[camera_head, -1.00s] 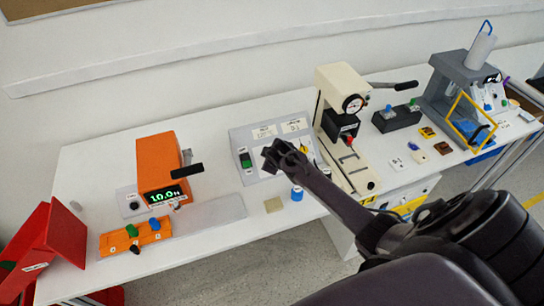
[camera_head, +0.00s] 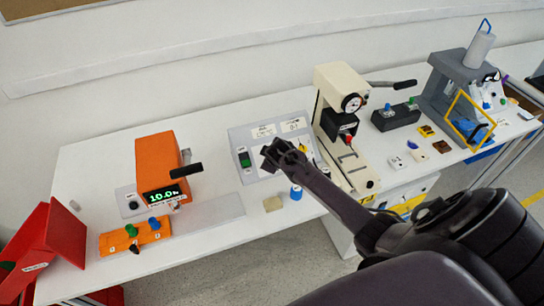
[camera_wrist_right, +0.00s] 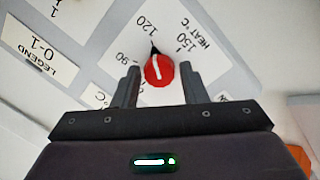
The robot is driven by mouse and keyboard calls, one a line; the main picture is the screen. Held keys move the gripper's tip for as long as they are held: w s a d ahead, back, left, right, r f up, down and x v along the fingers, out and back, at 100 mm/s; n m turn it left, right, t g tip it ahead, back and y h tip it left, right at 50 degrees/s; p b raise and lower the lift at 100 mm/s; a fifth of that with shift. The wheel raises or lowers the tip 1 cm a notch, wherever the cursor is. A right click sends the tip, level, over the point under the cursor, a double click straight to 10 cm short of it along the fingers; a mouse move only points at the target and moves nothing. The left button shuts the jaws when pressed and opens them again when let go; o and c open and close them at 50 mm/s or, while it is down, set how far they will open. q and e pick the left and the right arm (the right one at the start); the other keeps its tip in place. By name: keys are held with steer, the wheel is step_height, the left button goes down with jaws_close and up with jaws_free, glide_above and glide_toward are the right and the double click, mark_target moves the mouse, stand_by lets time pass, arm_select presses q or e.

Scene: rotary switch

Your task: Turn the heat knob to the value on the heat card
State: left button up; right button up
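The red heat knob (camera_wrist_right: 159,71) shows in the right wrist view, on a white panel marked HEAT °C. In the head view my right gripper (camera_head: 284,152) is over the grey control panel (camera_head: 246,177) and hides the knob. The cards on that panel (camera_head: 263,131) are too small to read there. My left gripper is not in view.
A LEGEND 0-1 card (camera_wrist_right: 41,50) lies left of the dial. A green switch (camera_head: 245,159) is on the panel's left. A cream press (camera_head: 333,85) stands close on the right, an orange device (camera_head: 157,160) on the left. A blue-capped item (camera_head: 296,193) stands in front.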

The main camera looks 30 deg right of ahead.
steer(key=v, duration=0.7)
steer(key=shift+s+r+b, duration=0.2)
steer(key=shift+r+b, duration=0.05)
steer(key=shift+b, duration=0.1)
steer(key=shift+a, duration=0.1)
steer(key=s+a+r+m+g+y, duration=0.2)
steer(key=s+a+r, duration=0.2)
steer(key=s+a, duration=0.65)
steer(key=s+a+r+m+g+y, duration=0.1)
steer(key=s+a+r+m+g, duration=0.2)
steer(key=s+a, duration=0.75)
steer(key=s+d+f+b, duration=0.2)
steer(key=s+f, duration=0.1)
steer(key=f, duration=1.4)
steer(key=s+d+f+b, duration=0.2)
steer(key=s+f, duration=0.1)
steer(key=f, duration=1.4)
steer(key=s+d+f+g+b, duration=0.1)
steer(key=s+d+f+b, duration=0.2)
steer(key=s+f, duration=1.6)
steer(key=shift+s+f+n+b, duration=0.3)
steer(key=shift+f+n+b, duration=0.1)
steer(key=shift+f, duration=0.35)
